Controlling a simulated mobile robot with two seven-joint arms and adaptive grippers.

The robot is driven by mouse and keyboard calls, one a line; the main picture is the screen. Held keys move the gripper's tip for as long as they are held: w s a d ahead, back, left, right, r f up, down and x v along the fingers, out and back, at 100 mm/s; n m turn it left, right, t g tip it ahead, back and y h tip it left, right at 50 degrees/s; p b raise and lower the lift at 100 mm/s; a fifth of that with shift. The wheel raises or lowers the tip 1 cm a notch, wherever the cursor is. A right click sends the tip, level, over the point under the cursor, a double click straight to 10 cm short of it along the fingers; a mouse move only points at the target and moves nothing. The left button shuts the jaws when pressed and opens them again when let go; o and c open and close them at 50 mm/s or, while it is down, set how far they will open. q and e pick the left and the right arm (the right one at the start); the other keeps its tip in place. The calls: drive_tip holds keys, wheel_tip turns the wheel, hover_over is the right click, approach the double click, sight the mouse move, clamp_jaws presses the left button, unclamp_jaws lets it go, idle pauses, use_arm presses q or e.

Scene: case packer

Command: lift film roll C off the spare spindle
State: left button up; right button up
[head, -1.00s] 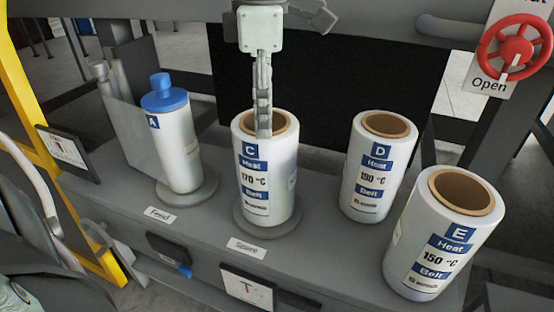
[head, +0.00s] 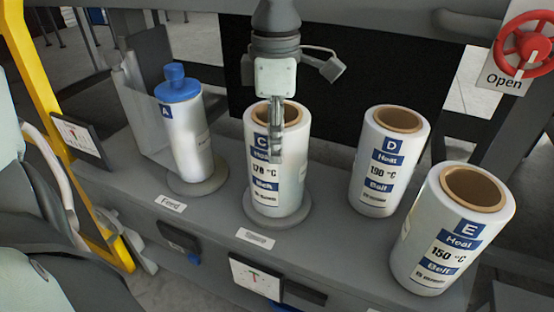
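Film roll C (head: 290,180), white with blue labels and a tan core, stands upright on the round base of the spare spindle (head: 258,216), above the "Spare" tag. My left gripper (head: 275,158) points down at roll C. Its fingers show edge-on, crossing the rim and covering part of the label in the picture. I cannot tell whether they touch the roll or how far apart they are. The spindle's shaft is hidden. My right gripper is not in view.
Roll A (head: 188,140) with a blue cap stands on the feed spindle to the left. Roll D (head: 385,165) and roll E (head: 440,240) stand to the right. A red handwheel (head: 525,45) is at the upper right.

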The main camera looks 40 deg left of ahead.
use_arm(q)
clamp_jaws()
drive_tip(key=shift+r, duration=0.1)
